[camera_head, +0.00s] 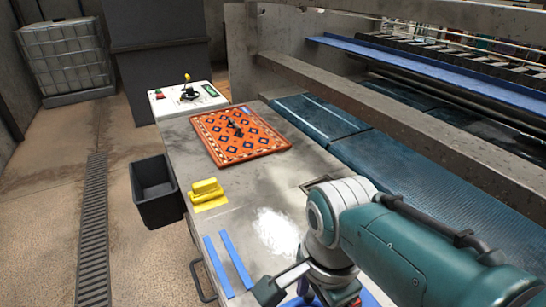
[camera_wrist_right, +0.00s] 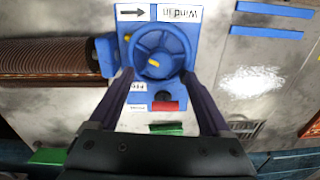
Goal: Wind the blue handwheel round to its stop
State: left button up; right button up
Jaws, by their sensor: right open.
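I cannot tell whether the tips touch the rim. A white label (camera_wrist_right: 188,13) above the wheel reads "Wind in" upside down, beside an arrow label (camera_wrist_right: 145,12) pointing right. In the head view my teal right arm reaches down to the bottom edge and hides the wheel. My left gripper is not in view.
A ribbed brown hose or roller (camera_wrist_right: 45,56) adjoins the wheel's mount. Red (camera_wrist_right: 166,106) and green (camera_wrist_right: 166,128) parts lie below it. On the metal table (camera_head: 235,215) are a patterned orange rug (camera_head: 215,145) and a yellow brush-like block (camera_head: 206,190). A black bin (camera_head: 155,190) stands left.

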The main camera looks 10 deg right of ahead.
notch_tip(320, 180, up, 4)
jog(key=shift+r+p, duration=0.1)
jog(key=shift+p, duration=0.6)
jog(key=shift+s+d, duration=0.1)
